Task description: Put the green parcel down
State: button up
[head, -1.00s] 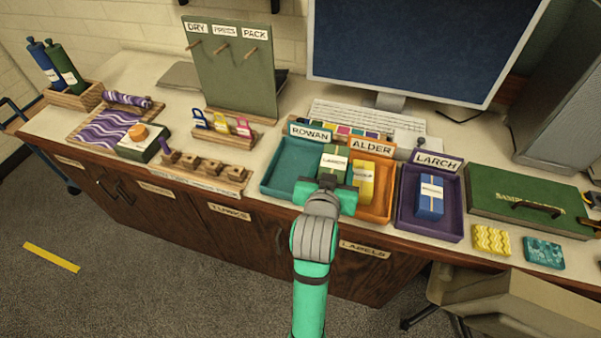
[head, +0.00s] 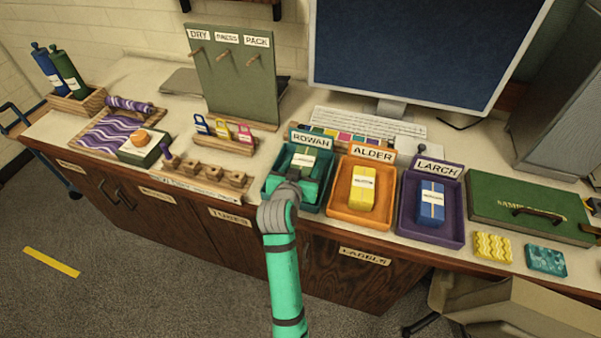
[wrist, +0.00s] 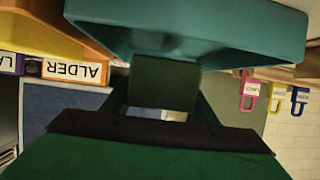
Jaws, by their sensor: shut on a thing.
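The green parcel (head: 304,154), with a white label, is at the teal tray marked ROWAN (head: 319,207) in the head view. My gripper (head: 294,178) is shut on the parcel from the near side. The parcel is over or inside the tray; I cannot tell whether it touches the tray floor. The gripper and parcel cover most of the tray's inside. The teal tray also shows close up at the top of the wrist view (wrist: 200,40).
Right of it are the orange ALDER tray (head: 345,214) holding a yellow parcel (head: 362,187) and the purple LARCH tray (head: 408,228) holding a blue parcel (head: 431,203). A wooden rack (head: 205,172) stands close on the left. A keyboard (head: 368,121) lies behind.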

jog(key=shift+w+a+f, duration=0.2)
jog(key=shift+w+f, duration=0.05)
jog(key=f, duration=0.2)
jog(key=a+f, duration=0.1)
jog(key=shift+w+f, duration=0.2)
jog(key=shift+w, duration=0.05)
jog(key=shift+d, duration=0.7)
jog(key=shift+a+f, duration=0.1)
jog(key=shift+f, duration=0.05)
jog(key=o, duration=1.3)
jog(key=shift+s+a, duration=0.1)
jog(key=shift+c, duration=0.2)
jog(key=shift+o, duration=0.2)
jog(key=shift+a, duration=0.1)
